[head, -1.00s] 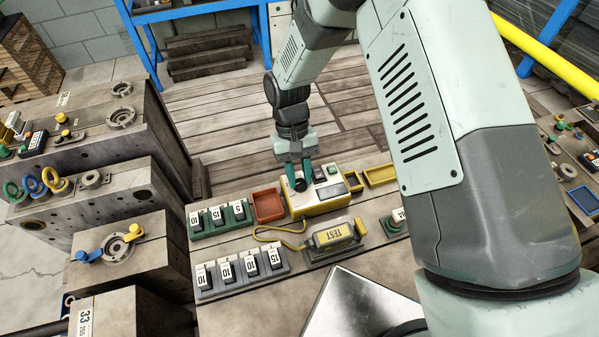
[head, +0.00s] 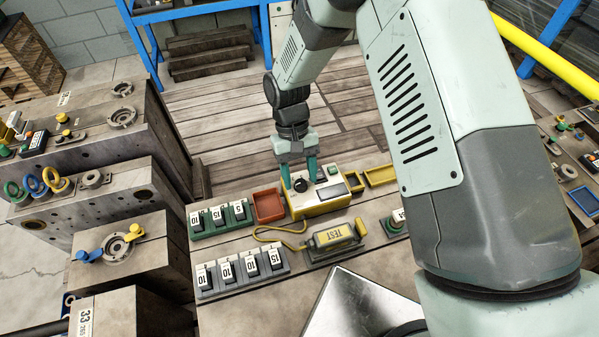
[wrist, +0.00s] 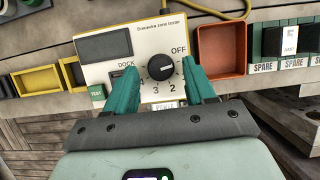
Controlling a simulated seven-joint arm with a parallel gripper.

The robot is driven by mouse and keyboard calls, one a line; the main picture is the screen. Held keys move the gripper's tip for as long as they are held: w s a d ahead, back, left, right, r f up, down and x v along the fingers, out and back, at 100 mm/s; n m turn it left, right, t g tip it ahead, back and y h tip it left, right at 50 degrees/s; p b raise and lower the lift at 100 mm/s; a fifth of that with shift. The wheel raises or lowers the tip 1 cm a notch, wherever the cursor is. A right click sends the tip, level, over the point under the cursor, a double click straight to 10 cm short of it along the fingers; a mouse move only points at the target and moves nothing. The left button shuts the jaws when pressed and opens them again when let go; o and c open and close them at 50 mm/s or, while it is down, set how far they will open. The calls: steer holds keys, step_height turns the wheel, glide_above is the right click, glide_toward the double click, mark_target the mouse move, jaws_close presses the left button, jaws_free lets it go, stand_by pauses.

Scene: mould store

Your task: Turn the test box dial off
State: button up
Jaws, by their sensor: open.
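The test box (head: 322,207) is a yellow-sided box with a pale top, on the bench in the head view. Its face (wrist: 150,42) fills the middle of the wrist view. The black dial (wrist: 161,68) has a white mark that looks to point rightward, below the OFF label; the exact setting is hard to tell. The labels 2 and 3 show below it. My gripper (wrist: 158,72) is open, with one green finger on each side of the dial and gaps between. In the head view, my gripper (head: 299,174) is over the dial (head: 300,185).
A red-orange tray (head: 268,205) stands beside the box, and yellow trays (head: 381,175) are on its other side. Numbered switch blocks (head: 220,217) and a yellow TEST unit (head: 333,236) with a cable lie nearby.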

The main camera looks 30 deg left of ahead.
steer(key=v, duration=1)
steer(key=shift+r, duration=0.4)
steer(key=shift+w, duration=0.1)
steer(key=w+d+r+m+t+y, duration=0.2)
steer(key=d+r+m+t+y, duration=0.15)
steer(key=d+r, duration=1.65)
steer(key=s+d+r+m+t, duration=0.2)
steer(key=s+d+r, duration=0.2)
steer(key=s+d, duration=0.3)
steer(key=s+d+r+m+t, duration=0.3)
steer(key=s+d+r, duration=0.1)
steer(key=s+d, duration=0.3)
steer(key=shift+s, duration=0.3)
